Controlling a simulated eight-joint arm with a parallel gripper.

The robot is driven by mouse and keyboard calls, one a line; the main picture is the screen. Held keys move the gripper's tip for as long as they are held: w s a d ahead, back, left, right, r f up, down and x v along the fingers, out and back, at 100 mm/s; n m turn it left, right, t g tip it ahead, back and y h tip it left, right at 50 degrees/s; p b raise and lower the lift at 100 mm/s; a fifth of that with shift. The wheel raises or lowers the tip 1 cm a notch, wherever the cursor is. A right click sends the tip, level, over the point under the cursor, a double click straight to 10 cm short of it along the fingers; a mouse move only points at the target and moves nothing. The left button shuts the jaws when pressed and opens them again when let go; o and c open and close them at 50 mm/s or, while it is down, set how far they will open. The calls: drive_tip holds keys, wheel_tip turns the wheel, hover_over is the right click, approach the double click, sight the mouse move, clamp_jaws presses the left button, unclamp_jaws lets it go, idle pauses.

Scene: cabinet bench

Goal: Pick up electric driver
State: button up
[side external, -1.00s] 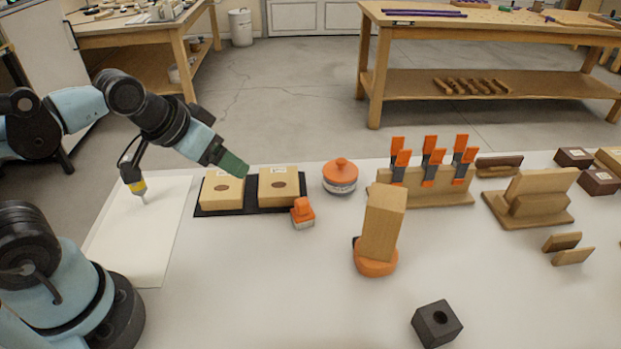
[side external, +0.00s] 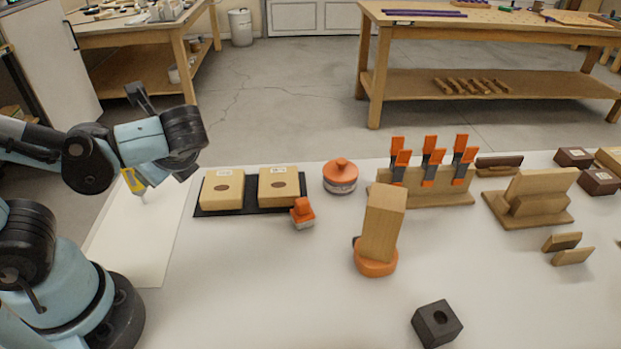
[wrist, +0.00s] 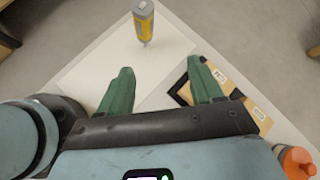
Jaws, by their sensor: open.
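The electric driver (side external: 134,181) has a yellow body and a thin grey tip. It stands upright, tip down, on a white sheet at the left of the bench; my arm hides its upper part in the side view. In the wrist view the driver (wrist: 143,25) is at the top, with a grey top end above the yellow. My gripper (wrist: 160,68) has two green fingers spread wide with nothing between them. The driver is beyond the fingertips, apart from them. The fingers are hidden in the side view.
Two tan boxes on a black mat (side external: 250,210) lie right of the sheet. A small orange-topped item (side external: 302,213), an orange-lidded jar (side external: 340,176) and a tall wooden block (side external: 383,222) stand further right. The bench front is mostly clear.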

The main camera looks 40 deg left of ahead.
wheel_tip(320, 180, up, 2)
drive_tip(key=s+m+y, duration=0.1)
drive_tip(key=m+y, duration=0.1)
hover_over(136, 183)
drive_tip(key=shift+g, duration=0.4)
drive_tip(key=shift+w+d+f, duration=0.1)
drive_tip(key=shift+d+f, duration=0.05)
drive_tip(key=shift+f, duration=1.25)
drive_tip(key=shift+w+d+f, duration=0.1)
drive_tip(key=shift+f, duration=1.25)
clamp_jaws()
